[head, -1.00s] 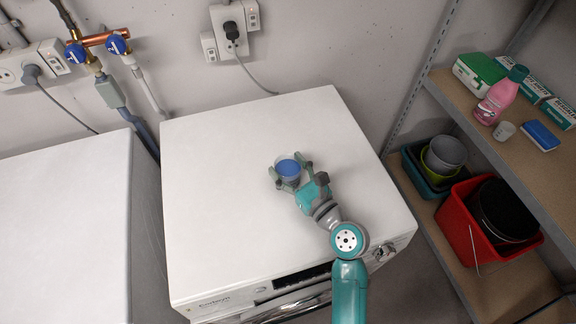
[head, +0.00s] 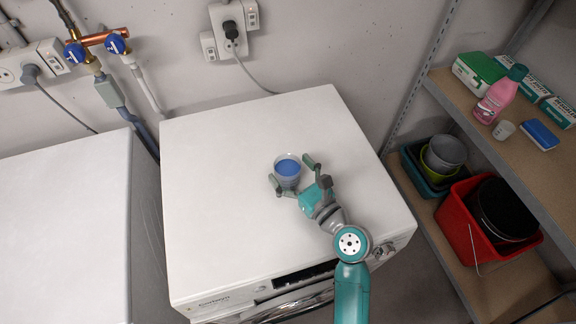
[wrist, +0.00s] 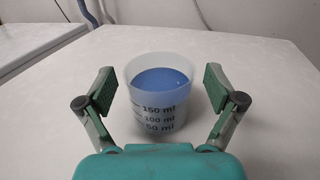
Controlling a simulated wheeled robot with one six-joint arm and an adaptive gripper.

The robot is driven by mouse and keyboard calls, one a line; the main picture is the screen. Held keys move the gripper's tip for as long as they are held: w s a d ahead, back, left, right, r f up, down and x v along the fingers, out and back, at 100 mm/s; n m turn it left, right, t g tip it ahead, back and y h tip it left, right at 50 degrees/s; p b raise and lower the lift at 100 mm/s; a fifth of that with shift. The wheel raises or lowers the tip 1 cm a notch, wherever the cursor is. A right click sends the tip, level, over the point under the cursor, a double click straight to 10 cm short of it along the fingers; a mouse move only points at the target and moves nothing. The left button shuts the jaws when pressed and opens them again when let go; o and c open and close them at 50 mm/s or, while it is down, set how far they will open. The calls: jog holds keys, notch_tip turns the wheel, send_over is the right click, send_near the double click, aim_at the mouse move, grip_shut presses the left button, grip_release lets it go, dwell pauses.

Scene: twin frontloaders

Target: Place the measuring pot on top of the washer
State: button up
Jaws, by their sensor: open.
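The measuring pot (head: 288,170) is a small clear cup with blue contents, standing upright on the white top of the washer (head: 225,200). In the wrist view the pot (wrist: 160,98) shows black ml marks and sits in the middle of the picture. My gripper (head: 293,175) is open, with one finger on each side of the pot. In the wrist view there is a visible gap between each finger pad of my gripper (wrist: 160,90) and the pot's wall.
A second white machine (head: 62,225) stands to the left. A shelf (head: 465,95) at the right holds a pink bottle (head: 500,95), boxes, a small cup and a blue sponge. Buckets (head: 480,225) stand below. The washer top around the pot is clear.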

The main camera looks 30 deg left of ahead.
jog(key=v, duration=1.1)
dwell(0.3)
